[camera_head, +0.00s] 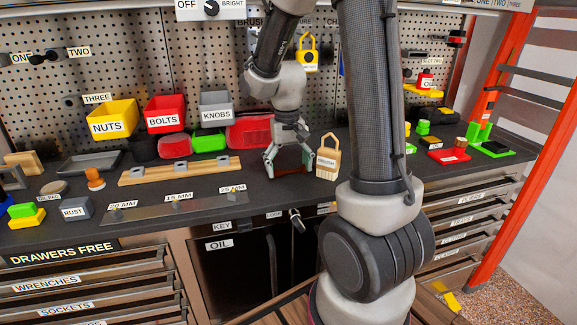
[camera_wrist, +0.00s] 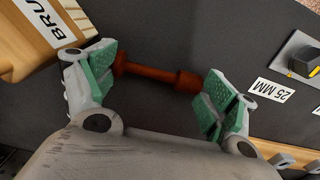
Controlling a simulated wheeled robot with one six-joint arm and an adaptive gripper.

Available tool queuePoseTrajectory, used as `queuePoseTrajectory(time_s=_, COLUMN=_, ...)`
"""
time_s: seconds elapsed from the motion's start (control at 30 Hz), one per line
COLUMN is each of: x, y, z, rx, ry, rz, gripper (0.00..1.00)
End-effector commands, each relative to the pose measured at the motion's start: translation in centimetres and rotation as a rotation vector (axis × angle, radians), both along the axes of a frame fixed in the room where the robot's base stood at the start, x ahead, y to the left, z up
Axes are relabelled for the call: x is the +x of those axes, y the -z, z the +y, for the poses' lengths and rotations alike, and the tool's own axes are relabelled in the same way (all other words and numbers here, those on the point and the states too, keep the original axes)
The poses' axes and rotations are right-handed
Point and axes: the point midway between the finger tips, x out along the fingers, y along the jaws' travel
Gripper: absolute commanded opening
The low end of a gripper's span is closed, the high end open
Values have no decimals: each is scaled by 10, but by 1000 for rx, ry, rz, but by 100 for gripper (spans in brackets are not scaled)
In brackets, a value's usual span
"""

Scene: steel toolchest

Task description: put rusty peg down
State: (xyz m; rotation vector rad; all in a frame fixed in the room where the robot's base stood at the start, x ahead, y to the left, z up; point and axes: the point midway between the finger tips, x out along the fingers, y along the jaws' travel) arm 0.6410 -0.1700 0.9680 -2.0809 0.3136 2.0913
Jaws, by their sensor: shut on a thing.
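The rusty peg (camera_wrist: 155,75) is a reddish-brown rod with a thicker end. In the wrist view it spans the gap between the green pads of my gripper (camera_wrist: 160,82), lying crosswise to them. My gripper is shut on it, one pad at each end. In the head view my gripper (camera_head: 289,170) points down, low over the dark countertop (camera_head: 250,205). The peg shows there only as a small reddish-brown bit between the fingertips. I cannot tell whether it touches the countertop.
Left are a wooden rail (camera_head: 180,172) and a metal strip (camera_head: 180,208) with size labels. Bins (camera_head: 112,118) stand behind. Some countertop in front is bare.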

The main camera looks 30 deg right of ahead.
Motion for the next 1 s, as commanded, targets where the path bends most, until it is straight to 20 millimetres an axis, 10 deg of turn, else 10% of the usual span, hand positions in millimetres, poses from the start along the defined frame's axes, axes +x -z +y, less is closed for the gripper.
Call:
queuePoseTrajectory(time_s=0.17, x=0, y=3, z=0, rx=0, ry=0, rz=1, gripper=33)
queuePoseTrajectory(time_s=0.2, x=0, y=2, z=0, rx=0, ry=0, rz=1, gripper=93)
queuePoseTrajectory(time_s=0.67, x=1, y=-5, z=0, rx=0, ry=0, rz=-1, gripper=94)
queuePoseTrajectory(time_s=1.0, x=1, y=-75, z=2, rx=0, ry=0, rz=-5, gripper=94)
